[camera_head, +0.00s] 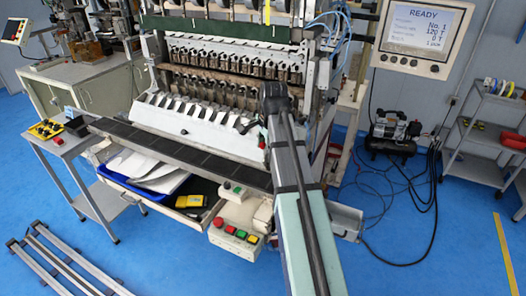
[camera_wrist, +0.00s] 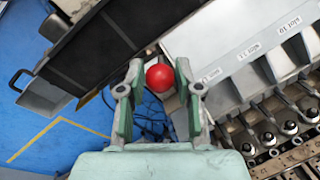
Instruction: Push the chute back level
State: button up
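A long dark segmented strip (camera_head: 180,152), which looks like the chute, runs along the front of the winder. It also shows at the upper left of the wrist view (camera_wrist: 110,45). I cannot tell its tilt for sure. In the wrist view my gripper (camera_wrist: 159,72) is open, with a red ball knob (camera_wrist: 159,78) between its fingertips. A gap shows on both sides of the knob. What the knob is fixed to is hidden. In the head view my arm hides the fingers and the knob.
White labelled slots (camera_wrist: 235,50) and metal clamps (camera_wrist: 285,125) lie right of my gripper. A blue bin (camera_head: 130,186) and a button box (camera_head: 236,238) are below the strip. A screen (camera_head: 425,35) reads READY.

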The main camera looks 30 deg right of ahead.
jog(key=shift+p+x, duration=0.35)
jog(key=shift+x, duration=1.7)
grip_shut()
